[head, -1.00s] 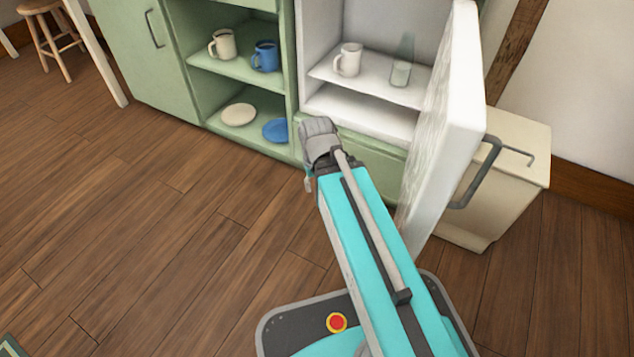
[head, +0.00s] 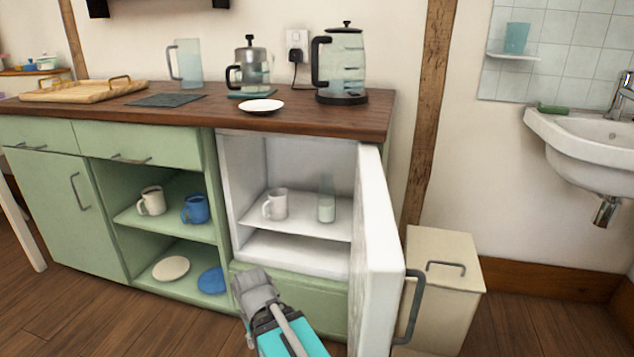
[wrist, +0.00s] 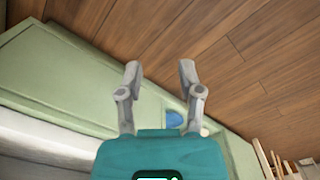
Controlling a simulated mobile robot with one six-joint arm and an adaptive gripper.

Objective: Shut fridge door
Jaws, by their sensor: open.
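The small white fridge (head: 236,180) is built into the green cabinet, under the wooden counter. Its white door (head: 380,255) stands wide open toward me, hinged on the right, with a grey bar handle (head: 411,308) on its outer face. A white mug (head: 277,204) and a glass with white contents (head: 326,205) stand on the fridge shelf. My gripper (head: 250,285) is low in front of the cabinet, left of the door and apart from it. In the wrist view my gripper (wrist: 160,75) shows two spread fingers with nothing between them.
A cream bin (head: 440,285) stands right of the door, close behind it. Open green shelves left of the fridge hold mugs and plates. A kettle (head: 342,65) and a white saucer (head: 261,106) stand on the counter (head: 330,115). Floor at the left is clear.

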